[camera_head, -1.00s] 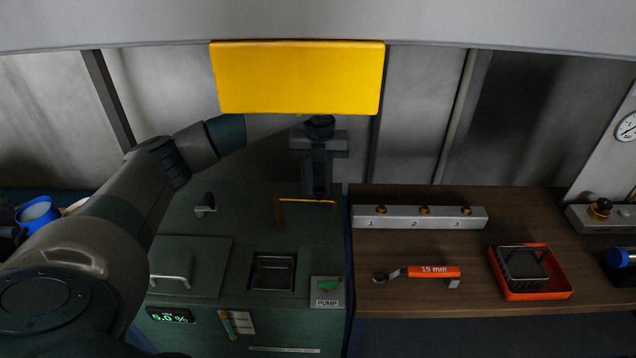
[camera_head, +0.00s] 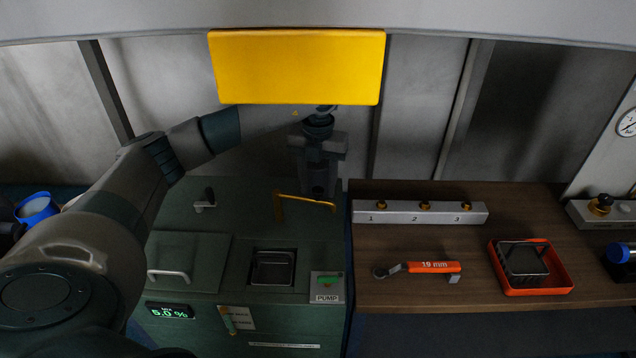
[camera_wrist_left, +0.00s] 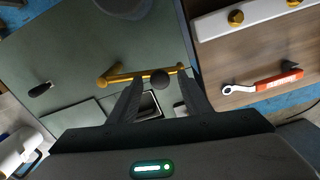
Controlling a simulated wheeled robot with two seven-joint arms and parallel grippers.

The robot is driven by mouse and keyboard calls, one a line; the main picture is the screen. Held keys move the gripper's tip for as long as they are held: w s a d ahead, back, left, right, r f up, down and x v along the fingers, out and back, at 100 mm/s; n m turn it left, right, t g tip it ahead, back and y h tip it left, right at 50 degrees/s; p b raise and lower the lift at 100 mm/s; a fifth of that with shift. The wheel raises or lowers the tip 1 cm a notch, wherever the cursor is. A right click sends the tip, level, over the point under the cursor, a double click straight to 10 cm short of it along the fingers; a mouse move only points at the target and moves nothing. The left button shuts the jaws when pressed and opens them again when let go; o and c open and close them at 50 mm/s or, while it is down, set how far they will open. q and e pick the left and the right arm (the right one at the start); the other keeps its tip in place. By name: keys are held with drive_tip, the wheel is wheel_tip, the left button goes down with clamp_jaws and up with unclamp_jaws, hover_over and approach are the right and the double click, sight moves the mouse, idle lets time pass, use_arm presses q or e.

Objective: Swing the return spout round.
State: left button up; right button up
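The return spout (camera_head: 308,200) is a thin brass arm on a brass post at the back of the green machine top (camera_head: 190,222). Its free end points right, slightly towards the front. My left gripper (camera_head: 318,190) hangs above and just behind it. In the left wrist view the spout (camera_wrist_left: 125,77) crosses between the spread fingers of my left gripper (camera_wrist_left: 160,78). Whether a finger touches the spout cannot be told. My right gripper is out of view.
A yellow panel (camera_head: 297,67) hides part of my left arm. The machine has a square basin (camera_head: 272,268), a handled lid (camera_head: 185,262) and a green pump switch (camera_head: 328,281). On the wooden bench right lie a numbered block (camera_head: 420,213), an orange wrench (camera_head: 434,267) and an orange tray (camera_head: 561,285).

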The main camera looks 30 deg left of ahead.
use_arm(q)
drive_tip(key=shift+r, duration=0.15)
drive_tip(key=shift+r+p, duration=1.9)
drive_tip(key=shift+r, duration=1.5)
wheel_tip(320, 180, up, 12)
drive_tip(key=b, duration=0.2)
